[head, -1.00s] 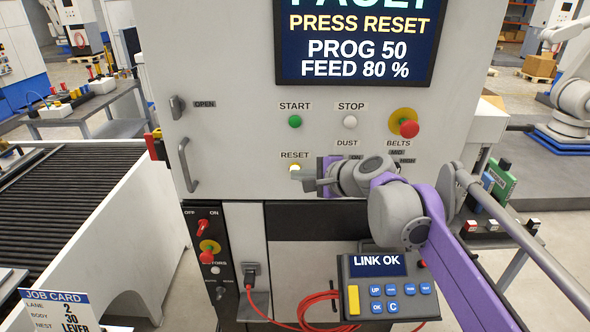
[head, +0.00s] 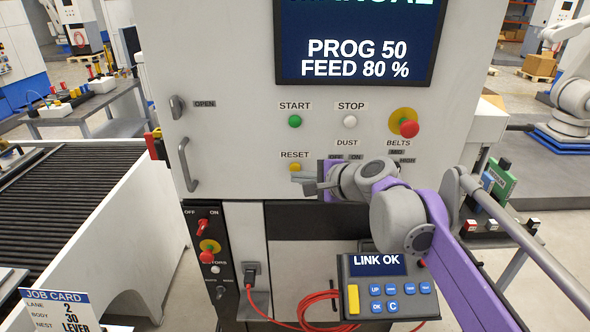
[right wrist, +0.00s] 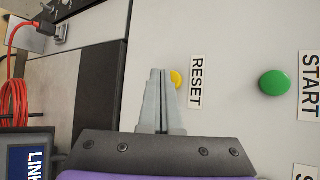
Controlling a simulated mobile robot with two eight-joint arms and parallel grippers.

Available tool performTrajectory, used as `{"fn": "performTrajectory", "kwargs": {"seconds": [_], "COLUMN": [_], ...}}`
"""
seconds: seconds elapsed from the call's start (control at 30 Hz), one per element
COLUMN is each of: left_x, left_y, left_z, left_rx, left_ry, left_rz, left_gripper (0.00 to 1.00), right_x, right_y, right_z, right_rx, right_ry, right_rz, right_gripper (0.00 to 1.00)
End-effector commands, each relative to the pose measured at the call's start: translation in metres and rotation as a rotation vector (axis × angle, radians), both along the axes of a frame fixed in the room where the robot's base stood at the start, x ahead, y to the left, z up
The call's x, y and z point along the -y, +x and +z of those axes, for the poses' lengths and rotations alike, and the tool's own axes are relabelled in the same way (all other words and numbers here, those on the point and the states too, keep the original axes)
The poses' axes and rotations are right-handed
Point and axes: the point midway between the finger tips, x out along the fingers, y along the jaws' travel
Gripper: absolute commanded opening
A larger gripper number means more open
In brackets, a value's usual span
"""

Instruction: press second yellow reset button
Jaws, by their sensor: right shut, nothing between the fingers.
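The yellow RESET button (head: 295,168) is on the white machine panel, under its RESET label and below the green START button (head: 295,121). It also shows in the right wrist view (right wrist: 177,79), partly hidden behind my fingertips. My right gripper (head: 297,180) is shut and empty, with its tips at the lower edge of the button. I cannot tell whether the tips touch the button or the panel. The screen (head: 355,50) reads PROG 50, FEED 80 % under a partly cut-off green heading. My left gripper is not in view.
A white STOP button (head: 350,122) and a red emergency knob on yellow (head: 408,126) are on the same panel. A pendant (head: 385,290) reading LINK OK hangs below my arm, with a red cable (head: 318,300). A door handle (head: 187,165) juts out at left.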

Motion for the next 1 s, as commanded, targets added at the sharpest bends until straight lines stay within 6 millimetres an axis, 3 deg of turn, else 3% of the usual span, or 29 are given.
{"fn": "performTrajectory", "kwargs": {"seconds": [0.37,0.8,1.0], "left_x": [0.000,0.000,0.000], "left_y": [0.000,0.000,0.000], "left_z": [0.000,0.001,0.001], "left_rx": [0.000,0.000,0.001], "left_ry": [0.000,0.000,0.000], "left_rz": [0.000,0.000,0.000], "left_gripper": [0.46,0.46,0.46], "right_x": [0.000,0.000,0.000], "right_y": [-0.004,-0.045,-0.053], "right_z": [0.000,0.000,0.000], "right_rx": [0.000,0.000,0.000], "right_ry": [0.001,-0.001,-0.001], "right_rz": [0.001,0.002,0.002], "right_gripper": [0.00,0.00,0.00]}}
